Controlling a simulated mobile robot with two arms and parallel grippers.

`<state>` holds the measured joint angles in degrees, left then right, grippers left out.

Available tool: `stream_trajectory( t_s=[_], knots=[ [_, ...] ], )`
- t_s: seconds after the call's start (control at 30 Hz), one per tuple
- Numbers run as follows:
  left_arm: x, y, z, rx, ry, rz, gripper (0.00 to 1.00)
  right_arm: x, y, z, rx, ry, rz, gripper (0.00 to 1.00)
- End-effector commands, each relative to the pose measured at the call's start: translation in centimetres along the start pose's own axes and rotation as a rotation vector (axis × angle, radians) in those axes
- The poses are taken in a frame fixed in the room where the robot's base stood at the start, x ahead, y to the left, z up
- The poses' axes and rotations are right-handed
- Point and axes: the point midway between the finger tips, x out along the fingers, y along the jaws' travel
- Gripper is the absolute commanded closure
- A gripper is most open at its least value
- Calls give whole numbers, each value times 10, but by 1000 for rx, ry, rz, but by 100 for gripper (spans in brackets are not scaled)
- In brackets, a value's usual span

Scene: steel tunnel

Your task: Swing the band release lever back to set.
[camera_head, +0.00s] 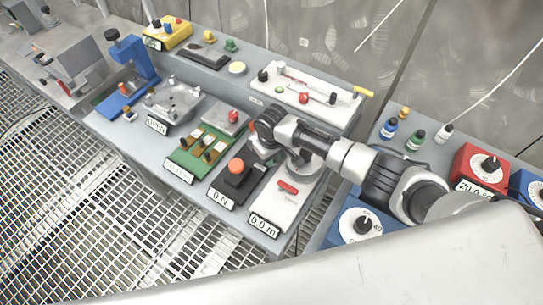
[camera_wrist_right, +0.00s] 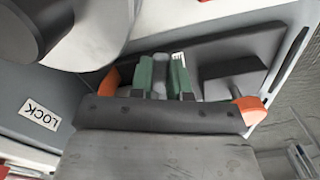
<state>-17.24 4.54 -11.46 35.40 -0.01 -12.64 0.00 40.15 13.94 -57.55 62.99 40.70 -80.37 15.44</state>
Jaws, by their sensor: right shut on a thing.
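My right gripper (camera_head: 268,128) reaches in from the right over the bench panel in the head view. In the right wrist view its green fingertip pads (camera_wrist_right: 163,80) are shut on a narrow grey piece (camera_wrist_right: 160,74), which appears to be the band release lever. The lever sits over a dark base plate (camera_wrist_right: 215,58). Most of the lever is hidden by my gripper, and its angle cannot be told. A white LOCK label (camera_wrist_right: 40,114) is at the left of the wrist view. My left gripper is not in view.
Close by are a black box with an orange button (camera_head: 236,166), a white plate with a red handle (camera_head: 288,187) and a green switch board (camera_head: 200,149). A blue clamp stand (camera_head: 142,62) is farther left. A red dial box (camera_head: 478,168) stands right. Grated floor lies left.

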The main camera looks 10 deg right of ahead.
Motion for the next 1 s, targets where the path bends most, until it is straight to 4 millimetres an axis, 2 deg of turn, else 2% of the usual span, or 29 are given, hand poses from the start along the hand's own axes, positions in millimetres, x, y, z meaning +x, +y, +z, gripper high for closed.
stream_trajectory(
  t_s=[0.4, 0.77, 0.8, 0.93, 1.0],
  knots=[
    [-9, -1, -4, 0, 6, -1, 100, 0, 10, -2, -358, -1, -1, 100],
    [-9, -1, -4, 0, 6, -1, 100, 0, 11, -2, -389, -1, 1, 100],
    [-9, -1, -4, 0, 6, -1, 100, 0, 11, -2, -389, -1, 1, 78],
    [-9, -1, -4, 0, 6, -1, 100, 0, 11, -2, -388, 0, 1, 59],
    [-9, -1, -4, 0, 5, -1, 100, 0, 11, -2, -388, 0, 1, 57]
  ],
)
